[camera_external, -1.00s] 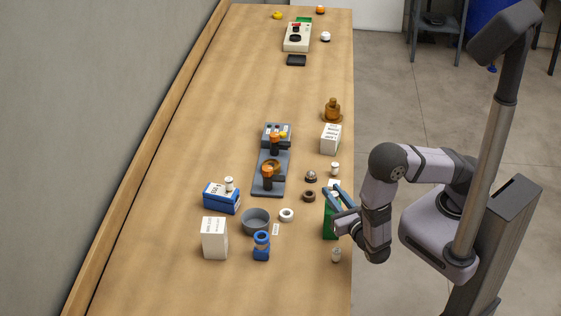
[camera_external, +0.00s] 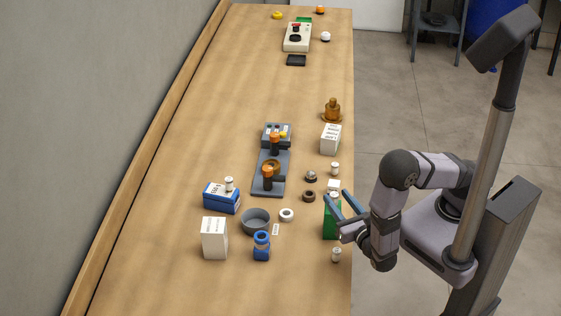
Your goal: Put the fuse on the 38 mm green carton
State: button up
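The green carton (camera_external: 331,223) stands upright near the right edge of the bench. A small white fuse-like cylinder (camera_external: 334,197) appears to stand on its top, partly hidden by my gripper. My gripper (camera_external: 337,195) reaches in from the right with its two blue-grey fingers spread apart, at the carton's top. The fingers look apart from the cylinder, but contact is hard to tell at this size. Similar small white cylinders stand on the blue carton (camera_external: 229,184), on the bench behind the green carton (camera_external: 335,168) and in front of it (camera_external: 336,255).
A small white block (camera_external: 334,185) lies just behind the green carton. A dark ring (camera_external: 309,196), white ring (camera_external: 286,215), grey bowl (camera_external: 255,222) and blue fitting (camera_external: 261,246) stand to its left. A white carton (camera_external: 214,239) is farther left. The bench's left side is clear.

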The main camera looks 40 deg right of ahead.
jog(key=shift+f+b+v, duration=0.2)
jog(key=shift+b+v, duration=0.1)
jog(key=shift+v, duration=0.65)
notch_tip(320, 180, up, 7)
jog(key=shift+r, duration=0.2)
